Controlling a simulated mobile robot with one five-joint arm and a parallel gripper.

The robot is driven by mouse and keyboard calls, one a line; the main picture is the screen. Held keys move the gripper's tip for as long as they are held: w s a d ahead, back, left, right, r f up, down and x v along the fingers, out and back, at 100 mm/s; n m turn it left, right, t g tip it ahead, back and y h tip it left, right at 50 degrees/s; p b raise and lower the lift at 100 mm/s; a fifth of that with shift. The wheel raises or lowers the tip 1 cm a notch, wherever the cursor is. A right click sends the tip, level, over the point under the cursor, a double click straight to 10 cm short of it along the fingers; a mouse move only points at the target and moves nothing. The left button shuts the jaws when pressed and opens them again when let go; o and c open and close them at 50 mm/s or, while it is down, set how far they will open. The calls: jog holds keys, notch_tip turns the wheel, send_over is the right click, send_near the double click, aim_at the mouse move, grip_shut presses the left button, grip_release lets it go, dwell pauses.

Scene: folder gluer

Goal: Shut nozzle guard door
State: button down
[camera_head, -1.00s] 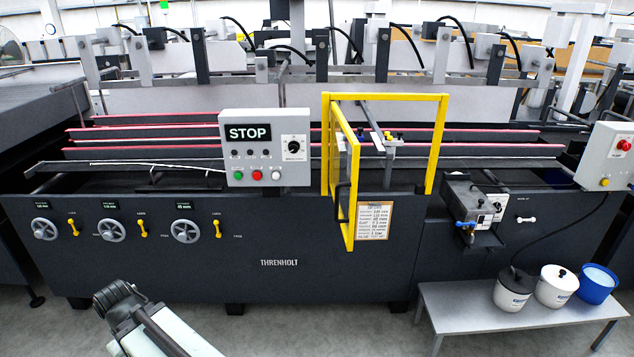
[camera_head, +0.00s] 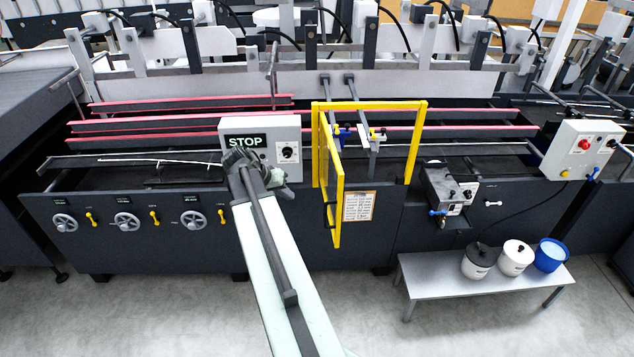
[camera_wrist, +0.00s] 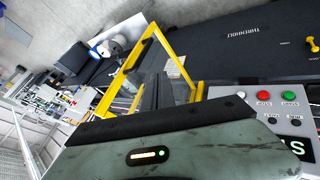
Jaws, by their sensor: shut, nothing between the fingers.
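The nozzle guard door (camera_head: 337,190) is a clear panel in a yellow frame with a dark handle (camera_head: 329,215). It stands swung open, jutting toward me from the left post of the yellow guard frame (camera_head: 416,150). Yellow framing of the guard (camera_wrist: 128,68) also crosses the wrist view. My gripper (camera_head: 243,160) is shut and empty, in front of the control box in the head view, left of the door and apart from it. My arm hides part of that box. The guard opening shows blue and yellow nozzle fittings (camera_head: 376,136).
The grey control box (camera_head: 290,133) with a STOP display sits just left of the guard. Handwheels (camera_head: 127,222) line the machine front. A glue unit (camera_head: 447,189) projects right of the guard. A bench (camera_head: 425,268) with pots stands below it.

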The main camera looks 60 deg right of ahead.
jog(key=s+d+f+b, duration=0.6)
jog(key=d+f+b, duration=0.1)
jog(key=d+b, duration=0.1)
jog(key=shift+f, duration=0.3)
jog(key=shift+s, duration=0.1)
dwell(0.3)
